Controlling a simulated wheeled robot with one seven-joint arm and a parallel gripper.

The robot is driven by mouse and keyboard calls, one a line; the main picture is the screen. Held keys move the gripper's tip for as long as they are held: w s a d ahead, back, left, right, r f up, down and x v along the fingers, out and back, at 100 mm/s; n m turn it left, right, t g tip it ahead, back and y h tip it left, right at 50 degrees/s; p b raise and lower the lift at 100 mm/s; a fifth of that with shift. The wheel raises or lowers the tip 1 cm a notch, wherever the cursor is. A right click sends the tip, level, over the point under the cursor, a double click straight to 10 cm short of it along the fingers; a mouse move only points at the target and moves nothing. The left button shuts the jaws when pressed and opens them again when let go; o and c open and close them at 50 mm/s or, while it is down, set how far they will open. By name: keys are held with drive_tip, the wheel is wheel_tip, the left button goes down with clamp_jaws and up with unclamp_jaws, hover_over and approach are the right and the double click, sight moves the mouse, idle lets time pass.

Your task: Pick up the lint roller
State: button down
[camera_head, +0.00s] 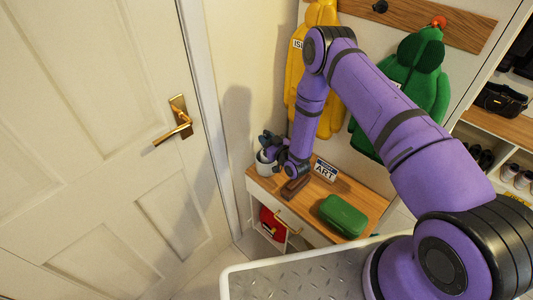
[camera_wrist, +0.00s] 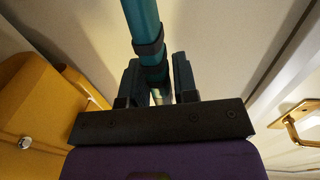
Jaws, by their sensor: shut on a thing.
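The lint roller shows in the wrist view as a teal handle (camera_wrist: 143,22) with dark bands, running from the top edge down between my fingers. My gripper (camera_wrist: 157,82) is shut on this handle, with one dark finger on each side. In the head view my gripper (camera_head: 271,142) is at the left end of the wooden-topped bench, just above a white cup-like container (camera_head: 265,164). The roller is too small and hidden there to make out, and I cannot tell whether it touches the container.
On the bench (camera_head: 350,190) are a brown block-like item (camera_head: 294,187), an ART sign (camera_head: 325,171) and a green case (camera_head: 343,215). Yellow (camera_head: 328,75) and green (camera_head: 425,75) coats hang behind my arm. A white door (camera_head: 100,130) stands left; shoe cubbies (camera_head: 510,150) are right.

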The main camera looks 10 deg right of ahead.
drive_tip(key=shift+r, duration=0.15)
wheel_tip(320, 180, up, 9)
drive_tip(key=shift+r, duration=0.1)
drive_tip(key=s+d+r+m+t+h, duration=0.1)
drive_tip(key=d+r+h, duration=0.3)
drive_tip(key=d, duration=0.4)
drive_tip(key=s+d+r+m+t+h, duration=0.1)
drive_tip(key=s+d+r+m+h, duration=0.2)
drive_tip(key=d+r, duration=0.3)
drive_tip(key=shift+d+r+m+h, duration=0.15)
drive_tip(key=shift+d+m+h, duration=0.55)
drive_tip(key=shift+d, duration=0.7)
